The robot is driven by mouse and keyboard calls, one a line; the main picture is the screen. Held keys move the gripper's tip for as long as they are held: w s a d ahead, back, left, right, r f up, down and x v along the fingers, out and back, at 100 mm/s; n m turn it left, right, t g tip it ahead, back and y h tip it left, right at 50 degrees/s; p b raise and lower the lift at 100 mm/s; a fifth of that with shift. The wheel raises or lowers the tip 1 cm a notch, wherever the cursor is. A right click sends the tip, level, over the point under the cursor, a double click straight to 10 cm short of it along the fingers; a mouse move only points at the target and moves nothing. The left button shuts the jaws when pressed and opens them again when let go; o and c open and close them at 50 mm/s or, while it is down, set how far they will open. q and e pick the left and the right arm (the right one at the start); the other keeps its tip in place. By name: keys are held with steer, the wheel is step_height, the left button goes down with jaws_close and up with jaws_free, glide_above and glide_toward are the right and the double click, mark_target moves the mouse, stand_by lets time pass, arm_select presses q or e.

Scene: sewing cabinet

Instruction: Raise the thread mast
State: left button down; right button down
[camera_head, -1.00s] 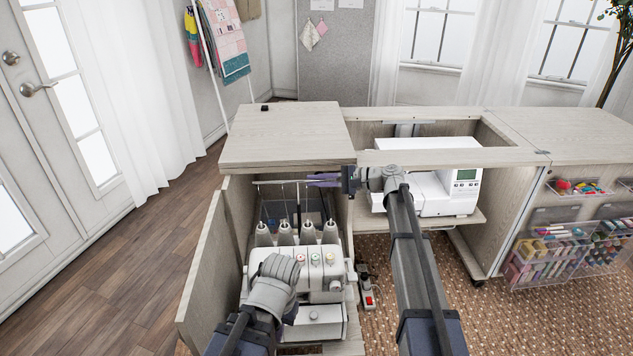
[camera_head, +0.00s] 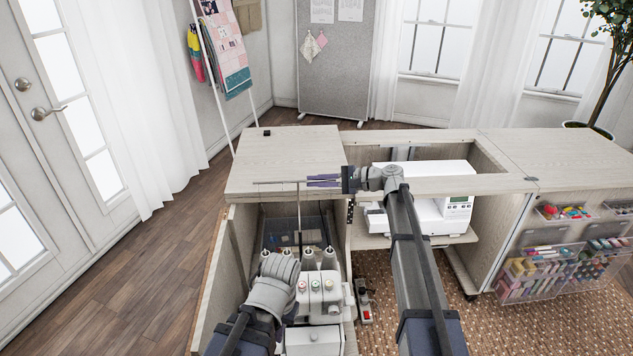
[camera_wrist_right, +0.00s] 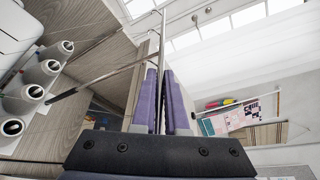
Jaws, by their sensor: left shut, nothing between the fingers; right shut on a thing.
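The thread mast (camera_head: 299,212) is a thin metal post with a thin crossbar, standing up behind the white overlock machine (camera_head: 323,298) in the left bay of the cabinet. Its crossbar is in front of the wooden top in the head view. My right gripper (camera_head: 323,181) is shut on the crossbar's right part. In the right wrist view the bar runs between the purple fingers (camera_wrist_right: 164,100), and the post (camera_wrist_right: 105,76) slants down to the left, near the thread cones (camera_wrist_right: 30,95). My left gripper (camera_head: 272,288) is low before the overlock machine; its fingertips are hidden.
The wooden cabinet top (camera_head: 285,150) lies just behind the crossbar. A white sewing machine (camera_head: 430,205) stands in the middle bay, beyond my right gripper. The open cabinet door (camera_head: 212,275) bounds the left side. Clear boxes of supplies (camera_head: 540,272) hang at the right.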

steer(key=c, duration=1.2)
jaws_free()
steer(key=shift+s+r, duration=0.1)
steer(key=shift+r, duration=0.2)
steer(key=shift+o, duration=1.3)
steer(key=shift+f, duration=0.1)
steer(key=p+v, duration=0.1)
steer(key=v, duration=0.7)
steer(key=shift+p, duration=0.3)
steer(key=shift+a+f, duration=0.1)
